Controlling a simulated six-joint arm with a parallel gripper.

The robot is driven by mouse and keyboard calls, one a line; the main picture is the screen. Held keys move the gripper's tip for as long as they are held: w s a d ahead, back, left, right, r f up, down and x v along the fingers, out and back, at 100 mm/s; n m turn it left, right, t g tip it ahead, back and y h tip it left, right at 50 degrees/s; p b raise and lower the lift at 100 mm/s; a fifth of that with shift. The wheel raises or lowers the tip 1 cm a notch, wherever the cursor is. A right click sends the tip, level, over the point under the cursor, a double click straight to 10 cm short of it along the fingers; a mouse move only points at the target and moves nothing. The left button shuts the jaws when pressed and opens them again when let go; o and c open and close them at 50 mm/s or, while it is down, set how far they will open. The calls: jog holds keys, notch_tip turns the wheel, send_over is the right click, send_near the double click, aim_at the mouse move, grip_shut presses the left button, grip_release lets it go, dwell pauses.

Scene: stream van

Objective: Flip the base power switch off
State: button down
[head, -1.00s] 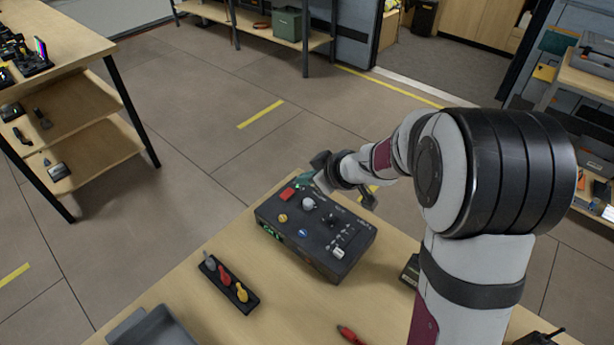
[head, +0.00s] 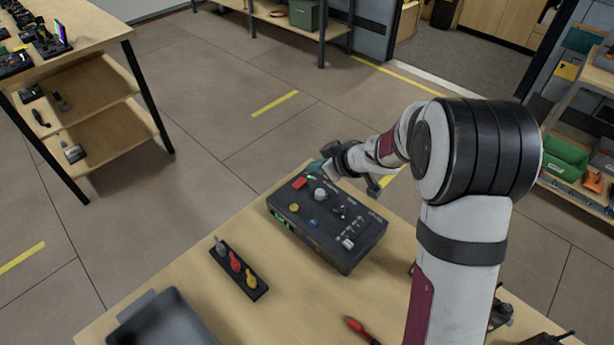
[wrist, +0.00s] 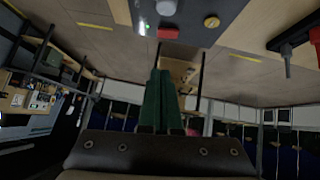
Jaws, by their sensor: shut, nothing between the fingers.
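A black control box (head: 335,232) sits on the wooden table, its top set with knobs, buttons and several small toggles. I cannot read which control is labelled base power. My gripper (head: 317,168) is at that far left corner, close to the red control; contact cannot be told. In the wrist view its green fingers (wrist: 161,75) are together and empty, pointing toward the box edge.
A black strip with grey, red and yellow pieces (head: 256,291) lies left of the box. A grey tray (head: 121,335) is at the front left. A red-tipped tool (head: 357,326) lies in front of the box. My arm covers the table's right side.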

send_over(296, 182)
jog(key=s+d, duration=0.2)
jog(key=f, duration=0.4)
jog(key=shift+w+f, duration=0.1)
jog(key=shift+w, duration=0.15)
jog(key=shift+d+f, duration=0.25)
jog(key=shift+f, duration=1)
jog(key=shift+w+d+f, duration=0.1)
jog(key=shift+f, duration=0.45)
jog(key=shift+d+f, duration=0.1)
jog(key=shift+f, duration=0.2)
jog(key=shift+s+a+r, duration=0.15)
jog(key=shift+s+a, duration=0.4)
jog(key=shift+a, duration=0.05)
